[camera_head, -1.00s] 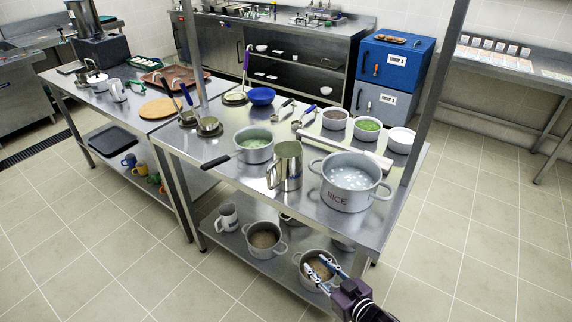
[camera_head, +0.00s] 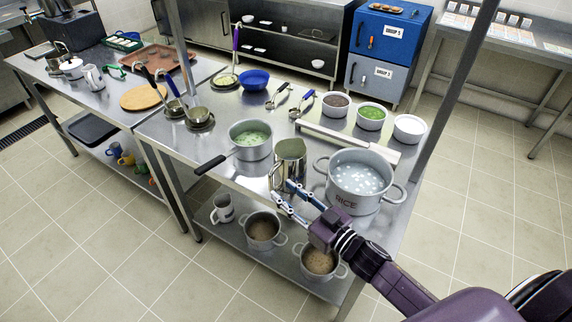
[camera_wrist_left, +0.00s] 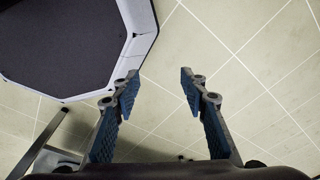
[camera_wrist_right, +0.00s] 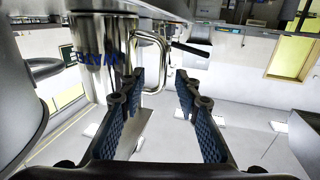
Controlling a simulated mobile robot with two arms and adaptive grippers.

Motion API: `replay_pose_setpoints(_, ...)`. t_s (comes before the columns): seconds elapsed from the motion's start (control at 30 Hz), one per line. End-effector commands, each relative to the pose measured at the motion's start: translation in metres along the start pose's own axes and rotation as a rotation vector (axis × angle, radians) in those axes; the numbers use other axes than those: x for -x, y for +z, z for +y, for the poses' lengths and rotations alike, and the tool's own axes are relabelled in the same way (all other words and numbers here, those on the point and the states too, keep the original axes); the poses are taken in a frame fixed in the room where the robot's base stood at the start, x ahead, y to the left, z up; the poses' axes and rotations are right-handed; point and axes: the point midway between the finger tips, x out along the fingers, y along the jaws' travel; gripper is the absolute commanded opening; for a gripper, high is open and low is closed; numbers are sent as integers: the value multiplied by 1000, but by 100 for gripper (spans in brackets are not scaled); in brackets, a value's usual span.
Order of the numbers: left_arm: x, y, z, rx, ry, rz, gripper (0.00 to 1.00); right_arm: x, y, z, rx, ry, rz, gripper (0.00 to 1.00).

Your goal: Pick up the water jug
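The water jug appears to be the shiny metal pitcher (camera_head: 290,151) upright on the steel table, left of the rice pot. In the right wrist view its body (camera_wrist_right: 97,30) and looped handle (camera_wrist_right: 157,50) are ahead of the fingers. My right gripper (camera_head: 283,190) is open and empty at the table's front edge, close to the jug's lower front. In its wrist view the handle lies roughly between the open fingertips (camera_wrist_right: 160,74), whether touching I cannot tell. My left gripper (camera_wrist_left: 160,75) is open and empty above the floor; it is not in the head view.
The RICE pot (camera_head: 350,201) stands right of the jug. A green-filled saucepan (camera_head: 250,150) stands left, its black handle (camera_head: 210,164) over the front edge. Below, the lower shelf (camera_head: 235,238) holds a mug (camera_head: 222,210) and brown-filled pots (camera_head: 262,243).

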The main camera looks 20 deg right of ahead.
Motion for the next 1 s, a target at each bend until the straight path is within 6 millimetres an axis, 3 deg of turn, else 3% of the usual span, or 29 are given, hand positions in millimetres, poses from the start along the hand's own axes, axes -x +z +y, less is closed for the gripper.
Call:
replay_pose_setpoints(0.13, 7, 28, 5, 0, 6, -41, 40, -16, -1, 0, 1, 0, 0, 30)
replay_pose_setpoints(0.3, 18, 44, 8, -2, 9, -63, 40, -39, 1, -3, -1, 2, 0, 30)
replay_pose_setpoints(0.5, 21, 32, 6, -3, 8, -47, 40, -61, 3, -3, 1, 0, 0, 30)
replay_pose_setpoints(0.67, 19, 10, 4, -3, 5, -16, 40, -64, 5, -3, 2, 0, -2, 30)
replay_pose_setpoints(0.77, 19, 7, 3, -3, 5, -11, 40, -64, 5, -3, 1, 0, -2, 30)
replay_pose_setpoints(1.0, 20, 19, 6, -2, 7, -28, 40, -63, 5, -3, 1, 0, -2, 5)
